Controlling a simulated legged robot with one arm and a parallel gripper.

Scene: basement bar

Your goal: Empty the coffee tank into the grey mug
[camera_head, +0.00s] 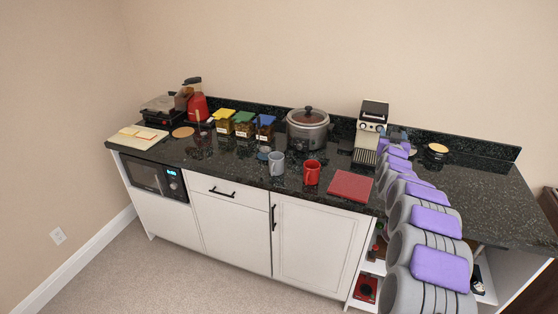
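The grey mug (276,163) stands upright near the counter's front edge, left of a red mug (312,172). A coffee machine (371,125) with a dark top and light front stands at the back of the counter. I cannot make out a separate coffee tank. My grey and purple arm reaches from the bottom right to beside the machine. My gripper (397,137) is at its far end, just right of the machine, small and partly hidden by my arm links. I cannot tell whether it holds anything or touches the machine.
A red board (350,186) lies right of the mugs. A slow cooker (307,129), several lidded jars (243,124), a red blender (195,103) and a cutting board (137,137) occupy the back and left. A small jar (436,152) stands right of my gripper. The right counter is mostly clear.

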